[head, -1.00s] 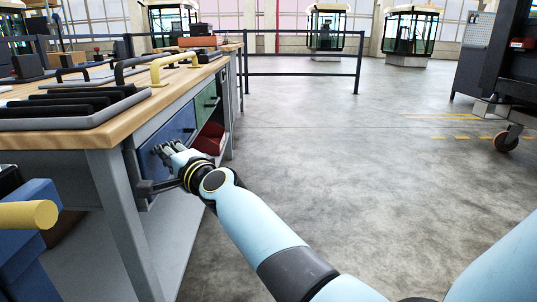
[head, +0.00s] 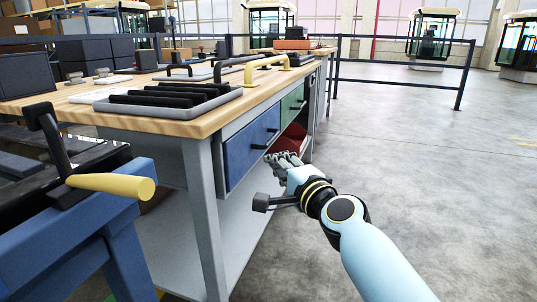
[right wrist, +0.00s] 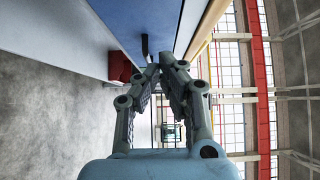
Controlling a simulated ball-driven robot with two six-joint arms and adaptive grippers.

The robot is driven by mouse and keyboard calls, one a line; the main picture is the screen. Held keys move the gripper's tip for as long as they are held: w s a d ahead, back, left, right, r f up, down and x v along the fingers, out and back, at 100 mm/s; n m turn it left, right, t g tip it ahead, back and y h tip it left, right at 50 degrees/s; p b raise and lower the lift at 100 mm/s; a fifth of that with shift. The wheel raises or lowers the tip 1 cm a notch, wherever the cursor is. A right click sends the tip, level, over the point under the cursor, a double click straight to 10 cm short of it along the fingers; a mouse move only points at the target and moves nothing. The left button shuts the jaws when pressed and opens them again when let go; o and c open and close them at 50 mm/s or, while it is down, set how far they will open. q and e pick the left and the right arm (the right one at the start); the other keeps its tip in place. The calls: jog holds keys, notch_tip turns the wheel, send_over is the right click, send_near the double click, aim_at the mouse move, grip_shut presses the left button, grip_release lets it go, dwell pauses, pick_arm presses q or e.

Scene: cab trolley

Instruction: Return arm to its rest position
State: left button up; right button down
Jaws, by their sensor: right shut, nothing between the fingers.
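My right arm comes in from the lower right of the head view. Its gripper (head: 286,160) is beside the front of the workbench (head: 207,200), close to the blue drawer (head: 252,148) and the green drawer (head: 291,104). In the right wrist view the gripper's fingers (right wrist: 160,75) come together at the tips, with nothing between them. The blue drawer front (right wrist: 140,20) and its dark handle (right wrist: 145,46) show just beyond the fingertips. I cannot tell whether the fingers touch the handle. My left gripper is not in view.
A red bin (head: 290,142) sits under the green drawer. Black bars lie in a grey tray (head: 170,112) on the bench top. A blue stand with a yellow handle (head: 115,185) is at the left front. Open concrete floor (head: 420,170) lies to the right, with a railing (head: 400,64) behind.

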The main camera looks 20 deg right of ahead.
jog(key=s+d+f+n+g, duration=0.2)
jog(key=s+f+n+g, duration=0.25)
jog(key=s+f, duration=0.95)
jog(key=s+d+f+n+g, duration=0.25)
jog(key=s+f+g, duration=0.25)
jog(key=s+f, duration=0.95)
jog(key=s+d+f+n+g+h, duration=0.1)
jog(key=s+d+f+n+g, duration=0.25)
jog(key=s, duration=0.35)
jog(key=s+d+f+n+g+h, duration=0.2)
jog(key=s+f+n, duration=0.15)
jog(key=s, duration=0.35)
jog(key=s+d+f+n+g+h, duration=0.1)
jog(key=s+d+f+n+g, duration=0.2)
jog(key=s, duration=0.4)
pick_arm(q)
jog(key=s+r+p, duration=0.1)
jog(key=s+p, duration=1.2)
jog(key=p, duration=0.1)
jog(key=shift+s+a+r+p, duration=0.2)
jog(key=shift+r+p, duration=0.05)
jog(key=shift+p, duration=0.05)
pick_arm(e)
jog(key=s+r, duration=0.1)
jog(key=s, duration=1.2)
jog(key=shift+s+d+r+m+t, duration=0.15)
jog(key=shift+d+r+m+t, duration=0.15)
jog(key=shift+m+t, duration=0.1)
